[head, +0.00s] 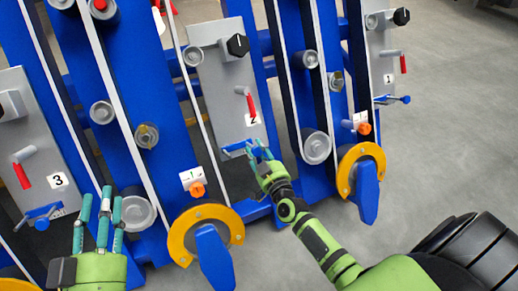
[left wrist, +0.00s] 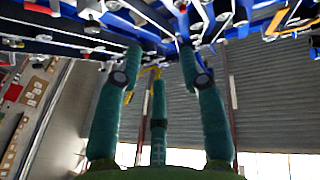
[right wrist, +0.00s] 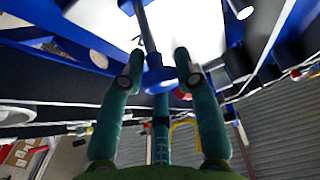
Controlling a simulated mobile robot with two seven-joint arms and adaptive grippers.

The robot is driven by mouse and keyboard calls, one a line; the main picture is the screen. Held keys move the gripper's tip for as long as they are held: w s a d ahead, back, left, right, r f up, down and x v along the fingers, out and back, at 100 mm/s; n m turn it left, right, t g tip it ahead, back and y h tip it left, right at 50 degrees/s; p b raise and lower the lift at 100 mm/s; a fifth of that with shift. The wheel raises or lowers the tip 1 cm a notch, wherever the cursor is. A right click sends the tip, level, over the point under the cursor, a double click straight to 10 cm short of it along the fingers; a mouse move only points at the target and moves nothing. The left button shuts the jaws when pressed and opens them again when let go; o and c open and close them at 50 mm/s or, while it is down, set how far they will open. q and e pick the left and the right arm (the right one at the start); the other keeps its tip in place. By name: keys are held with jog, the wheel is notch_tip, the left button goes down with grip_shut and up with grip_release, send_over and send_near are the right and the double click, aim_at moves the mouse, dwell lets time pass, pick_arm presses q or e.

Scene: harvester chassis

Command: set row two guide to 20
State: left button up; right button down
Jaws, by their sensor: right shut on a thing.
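The row two panel (head: 222,85) is a grey plate marked 2 in the middle of the head view. It carries a black hex knob (head: 237,45), a red-gripped lever (head: 250,103) and a blue handle (head: 234,149) at its lower end. My right gripper (head: 259,152) is at the right end of this blue handle. In the right wrist view its fingers are closed in around a blue part on a rod (right wrist: 156,75). My left gripper (head: 97,212) is open and empty at lower left, in front of the blue frame. No scale reading is legible.
Similar panels stand at left, marked 3 (head: 40,135), and at right, marked 1 (head: 382,50). Yellow-rimmed discs with blue arms (head: 232,222) (head: 376,160) jut out near the front. Blue beams and grey rollers (head: 317,147) flank the panel. The grey floor is open at right.

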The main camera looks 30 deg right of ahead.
jog(key=shift+a, duration=0.3)
pick_arm(q)
jog(key=shift+w+a+f+g+y, duration=0.15)
jog(key=shift+f+g, duration=0.1)
jog(key=shift+f, duration=0.3)
jog(key=shift+w+a+f+g+y, duration=0.15)
jog(key=shift+f+g, duration=0.1)
jog(key=shift+f, duration=0.25)
jog(key=shift+s, duration=0.1)
pick_arm(e)
jog(key=shift+r, duration=0.1)
jog(key=c, duration=0.9)
grip_release()
jog(key=shift+s, duration=0.15)
jog(key=s, duration=1.1)
jog(key=shift+s+a, duration=0.3)
jog(key=shift+s, duration=0.05)
